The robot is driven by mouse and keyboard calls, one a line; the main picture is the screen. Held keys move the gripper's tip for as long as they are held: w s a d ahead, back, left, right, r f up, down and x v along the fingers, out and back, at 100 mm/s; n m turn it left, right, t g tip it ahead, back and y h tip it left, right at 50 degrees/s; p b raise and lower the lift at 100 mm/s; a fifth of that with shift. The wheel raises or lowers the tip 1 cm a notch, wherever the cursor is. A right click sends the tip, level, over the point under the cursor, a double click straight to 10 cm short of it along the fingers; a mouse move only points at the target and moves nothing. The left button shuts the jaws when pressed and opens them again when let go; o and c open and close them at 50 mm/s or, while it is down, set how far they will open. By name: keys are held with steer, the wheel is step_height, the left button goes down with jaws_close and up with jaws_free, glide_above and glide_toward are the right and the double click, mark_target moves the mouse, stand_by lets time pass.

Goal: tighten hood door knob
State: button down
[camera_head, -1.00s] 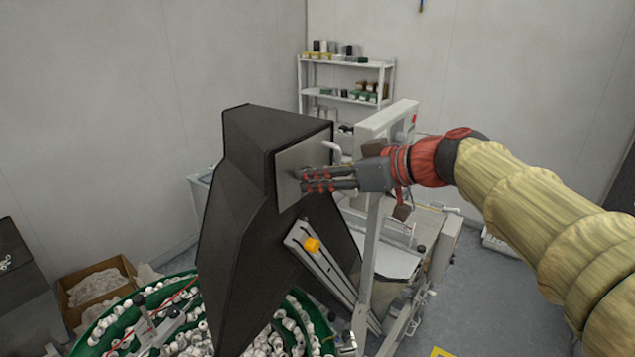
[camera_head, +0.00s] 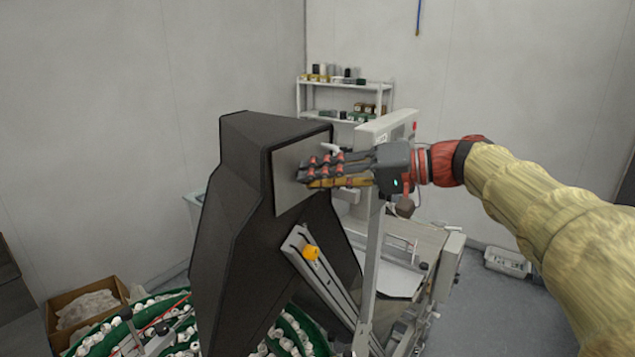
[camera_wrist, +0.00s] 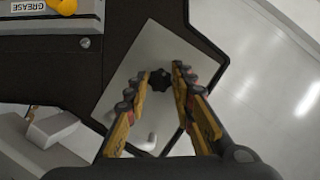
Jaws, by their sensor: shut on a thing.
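The black hood (camera_head: 255,200) stands in the middle of the head view, with a grey metal door plate (camera_head: 288,180) on its right face. In the wrist view the plate (camera_wrist: 140,62) lies straight ahead, and a small dark lobed knob (camera_wrist: 160,80) sits on it. My gripper (camera_wrist: 165,76) has its fingertips on both sides of the knob and is shut on it. In the head view my gripper (camera_head: 308,170) reaches in from the right to the plate, and its fingers hide the knob.
An orange knob (camera_head: 311,252) sits on a slanted metal rail (camera_head: 325,280) below the plate. A grey machine frame (camera_head: 370,260) stands close under my gripper. Green-rimmed bowls with white caps (camera_head: 292,335) are at the bottom. A shelf (camera_head: 345,116) stands at the back.

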steer(key=shift+f+m+t+y, duration=0.15)
steer(key=shift+m+t+y, duration=0.65)
steer(key=shift+m, duration=2.3)
steer(key=shift+f+m+t+y, duration=0.15)
steer(key=shift+m+t+y, duration=0.6)
steer(key=shift+m, duration=2.35)
steer(key=shift+f+m+t+y, duration=0.15)
steer(key=shift+m+t+y, duration=0.6)
steer(key=shift+m, duration=2.35)
steer(key=shift+y, duration=0.3)
steer(key=c, duration=1.5)
jaws_free()
steer(key=v, duration=1.2)
steer(key=shift+r, duration=0.1)
